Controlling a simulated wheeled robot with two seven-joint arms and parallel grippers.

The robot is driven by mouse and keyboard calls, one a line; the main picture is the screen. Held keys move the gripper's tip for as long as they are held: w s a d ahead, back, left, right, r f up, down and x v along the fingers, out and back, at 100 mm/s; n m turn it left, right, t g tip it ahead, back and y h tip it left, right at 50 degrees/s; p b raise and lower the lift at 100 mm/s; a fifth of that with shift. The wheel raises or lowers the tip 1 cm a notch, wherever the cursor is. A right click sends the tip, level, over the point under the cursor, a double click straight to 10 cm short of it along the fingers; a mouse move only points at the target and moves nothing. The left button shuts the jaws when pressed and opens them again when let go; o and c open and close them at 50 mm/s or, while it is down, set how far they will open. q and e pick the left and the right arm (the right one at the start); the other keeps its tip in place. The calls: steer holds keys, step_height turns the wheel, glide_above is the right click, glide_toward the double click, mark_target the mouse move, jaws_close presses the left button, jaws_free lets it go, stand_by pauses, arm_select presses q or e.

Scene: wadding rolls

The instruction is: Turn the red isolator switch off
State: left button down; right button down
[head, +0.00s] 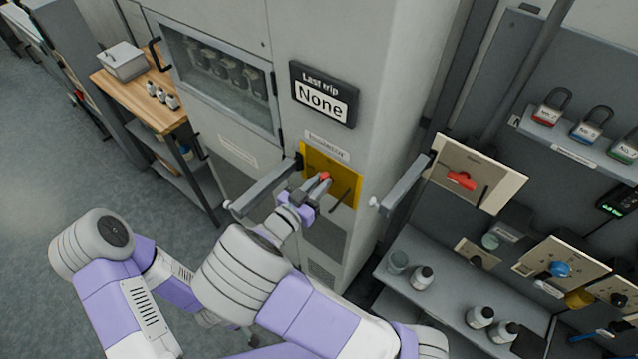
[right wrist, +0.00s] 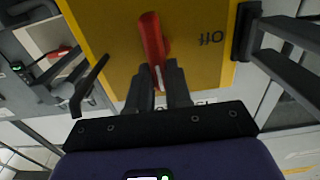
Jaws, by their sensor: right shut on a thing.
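The red isolator switch (head: 325,175) is a red handle on a yellow plate (head: 345,193) on the grey cabinet front. In the right wrist view the red handle (right wrist: 151,38) lies nearly upright in the picture, slightly tilted, against the yellow plate (right wrist: 105,25). My right gripper (head: 314,187) is at the plate. Its two dark fingers (right wrist: 160,85) are shut on the lower end of the handle, which they partly hide. My left arm shows at the lower left, but its gripper is not in view.
Grey bars (head: 265,188) stick out beside the yellow plate. Another red handle (head: 461,181) sits on a cream plate to the right. A "Last trip None" sign (head: 322,95) hangs above. Padlocks (head: 590,125) and a shelf with bottles (head: 422,278) are at right.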

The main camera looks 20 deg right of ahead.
steer(key=shift+w+a+f+n+p, duration=0.3)
steer(key=shift+n+p, duration=1.2)
steer(key=shift+n, duration=1.5)
steer(key=shift+w+a+f+n+p, duration=0.25)
steer(key=shift+n+p, duration=1.25)
steer(key=shift+n, duration=1.5)
steer(key=shift+w+a+f+n+p, duration=0.1)
steer(key=shift+w+f+n+p, duration=0.25)
steer(key=shift+n+p, duration=1.9)
steer(key=shift+s+f+n+b, duration=0.1)
steer(key=shift+n+b, duration=0.65)
steer(key=shift+n, duration=0.1)
steer(key=c, duration=1)
jaws_free()
steer(key=shift+c, duration=0.2)
